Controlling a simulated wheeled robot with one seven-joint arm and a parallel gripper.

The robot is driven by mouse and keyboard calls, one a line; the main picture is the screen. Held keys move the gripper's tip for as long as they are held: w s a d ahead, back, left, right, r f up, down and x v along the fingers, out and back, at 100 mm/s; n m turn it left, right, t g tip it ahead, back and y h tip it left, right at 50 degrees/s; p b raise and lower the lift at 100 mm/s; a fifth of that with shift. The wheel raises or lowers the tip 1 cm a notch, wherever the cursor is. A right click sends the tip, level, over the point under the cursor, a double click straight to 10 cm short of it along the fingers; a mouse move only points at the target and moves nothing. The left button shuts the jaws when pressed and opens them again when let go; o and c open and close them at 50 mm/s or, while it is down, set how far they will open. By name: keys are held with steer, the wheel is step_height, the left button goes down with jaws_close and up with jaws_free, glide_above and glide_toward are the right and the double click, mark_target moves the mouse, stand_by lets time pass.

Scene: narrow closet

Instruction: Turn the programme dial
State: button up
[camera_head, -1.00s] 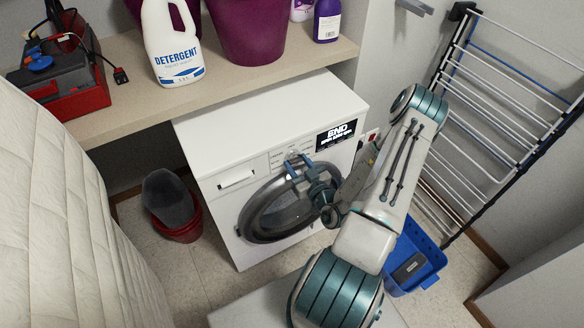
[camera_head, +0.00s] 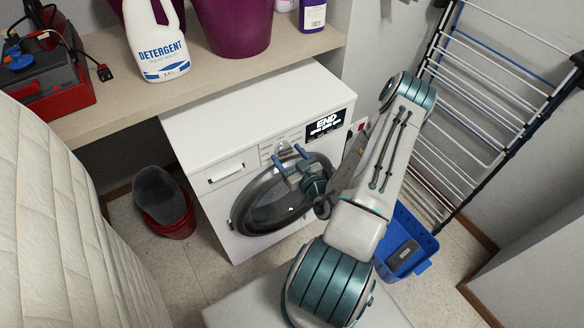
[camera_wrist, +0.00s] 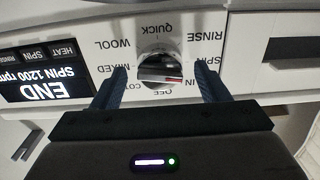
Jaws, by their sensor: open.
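The programme dial (camera_wrist: 160,68) is a round silver knob with a red mark on the washing machine's front panel. In the wrist view it lies just beyond and between my fingertips, with labels such as QUICK, RINSE, WOOL and MIXED around it, upside down. My gripper (camera_wrist: 160,80) is open, one blue finger on each side of the dial; I cannot tell whether either touches it. In the head view my gripper (camera_head: 290,157) is at the panel of the white washing machine (camera_head: 250,105) and covers part of the dial. The display (camera_head: 326,125) reads END.
The round door (camera_head: 275,205) is below my gripper and looks closed. A shelf (camera_head: 205,90) above holds a detergent bottle (camera_head: 157,45) and purple tub. A drying rack (camera_head: 490,100) and blue basket (camera_head: 405,250) stand right. A red bucket (camera_head: 170,220) stands left.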

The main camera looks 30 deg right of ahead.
steer(key=s+b, duration=0.1)
steer(key=s, duration=1.2)
steer(key=shift+b, duration=0.4)
steer(key=shift+d, duration=0.1)
